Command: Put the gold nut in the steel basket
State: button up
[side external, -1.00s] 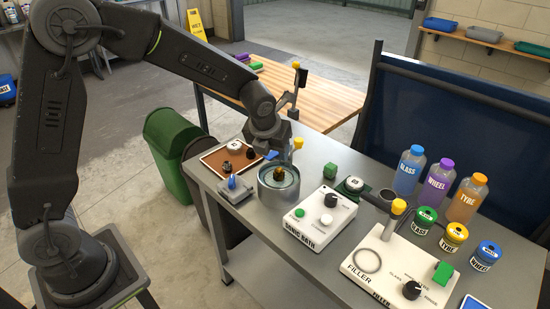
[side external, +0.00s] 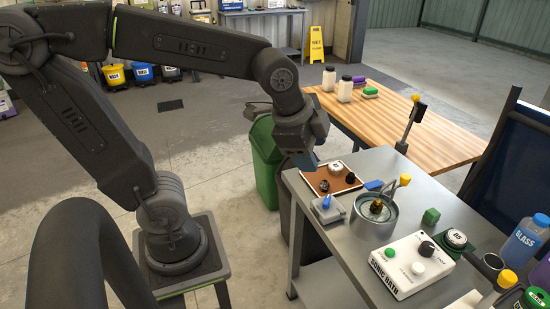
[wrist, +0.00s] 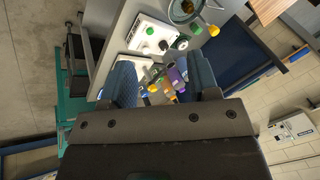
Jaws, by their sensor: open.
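A small gold piece, which looks like the gold nut (side external: 376,206), sits inside a round steel vessel (side external: 362,230) on the grey bench. I cannot tell whether this vessel is the steel basket or whether a basket sits within it. The vessel also shows at the top of the wrist view (wrist: 172,13). My gripper (side external: 309,163) is up in the air to the left of the vessel, by the brown tray, and apart from both. In the wrist view its two blue-padded fingers (wrist: 163,80) are wide apart, with nothing held between them.
The brown tray (side external: 315,182) holds a few small dark and white items. A grey block with a blue knob (side external: 326,208) stands left of the vessel. The sonic bath box (side external: 402,278), a green cube (side external: 430,216) and a blue bottle (side external: 522,240) stand to its right.

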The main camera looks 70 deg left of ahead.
jog(key=s+n, duration=0.7)
jog(key=n, duration=0.2)
jog(key=shift+s+d+h, duration=0.2)
jog(key=shift+d+h, duration=0.1)
